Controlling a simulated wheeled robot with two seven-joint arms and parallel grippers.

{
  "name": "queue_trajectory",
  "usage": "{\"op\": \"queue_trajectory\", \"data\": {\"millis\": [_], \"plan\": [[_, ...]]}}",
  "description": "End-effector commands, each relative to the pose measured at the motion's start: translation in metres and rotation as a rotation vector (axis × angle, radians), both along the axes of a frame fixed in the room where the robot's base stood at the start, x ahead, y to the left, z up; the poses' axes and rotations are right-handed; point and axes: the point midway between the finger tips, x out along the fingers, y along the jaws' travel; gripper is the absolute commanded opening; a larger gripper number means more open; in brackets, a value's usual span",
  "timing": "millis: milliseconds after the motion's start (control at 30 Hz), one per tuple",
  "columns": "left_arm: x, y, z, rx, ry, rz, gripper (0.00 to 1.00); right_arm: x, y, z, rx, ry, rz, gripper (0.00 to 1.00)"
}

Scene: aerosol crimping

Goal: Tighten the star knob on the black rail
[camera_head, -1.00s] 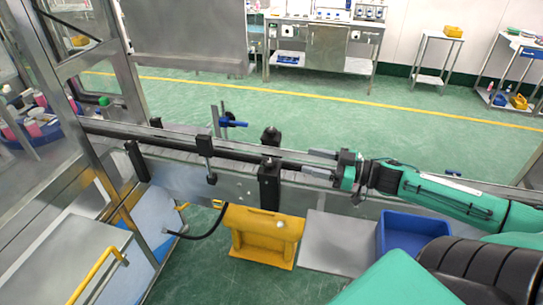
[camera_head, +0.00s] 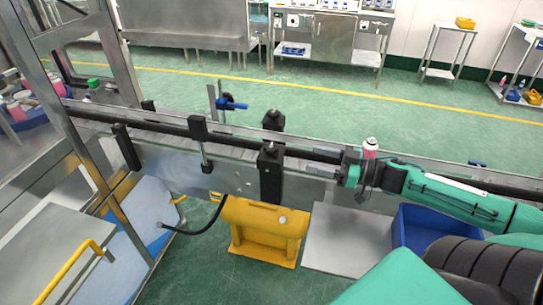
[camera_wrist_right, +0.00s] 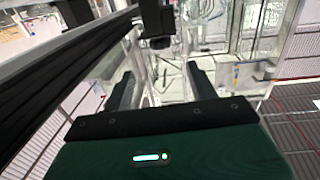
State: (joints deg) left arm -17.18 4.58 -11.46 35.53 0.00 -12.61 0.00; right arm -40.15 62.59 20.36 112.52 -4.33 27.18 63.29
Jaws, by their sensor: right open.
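The black rail (camera_head: 160,128) runs along the conveyor, with a black clamp block (camera_head: 198,128) on it. A small dark knob (camera_head: 207,167) hangs below that block on a thin rod; its star shape is too small to make out. My right gripper (camera_head: 322,163) is open and empty beside the conveyor's near side, right of a black post and apart from the knob. In the right wrist view its two fingers (camera_wrist_right: 161,88) are spread, and a dark knob under a black bracket (camera_wrist_right: 158,42) shows beyond them. My left gripper is not in view.
Two black posts (camera_head: 270,170) stand between the gripper and the knob. A pink can with a white top (camera_head: 370,147) is behind my right wrist. A yellow stand (camera_head: 262,228), grey plate (camera_head: 345,240) and blue bin (camera_head: 415,228) lie below. A steel frame is at left.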

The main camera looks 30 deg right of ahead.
Motion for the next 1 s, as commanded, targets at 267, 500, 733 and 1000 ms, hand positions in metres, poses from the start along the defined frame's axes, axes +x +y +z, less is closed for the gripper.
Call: {"op": "queue_trajectory", "data": {"millis": [267,500,733,1000], "plan": [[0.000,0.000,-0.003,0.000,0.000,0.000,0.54,0.009,0.007,-0.001,0.001,-0.003,0.001,0.58],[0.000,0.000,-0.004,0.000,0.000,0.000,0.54,0.026,0.019,-0.001,0.000,-0.004,0.001,0.58],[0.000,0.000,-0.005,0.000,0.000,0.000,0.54,0.042,0.030,-0.001,0.000,-0.003,0.000,0.58],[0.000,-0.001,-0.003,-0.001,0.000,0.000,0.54,0.059,0.042,0.000,0.000,-0.004,0.000,0.58]]}}
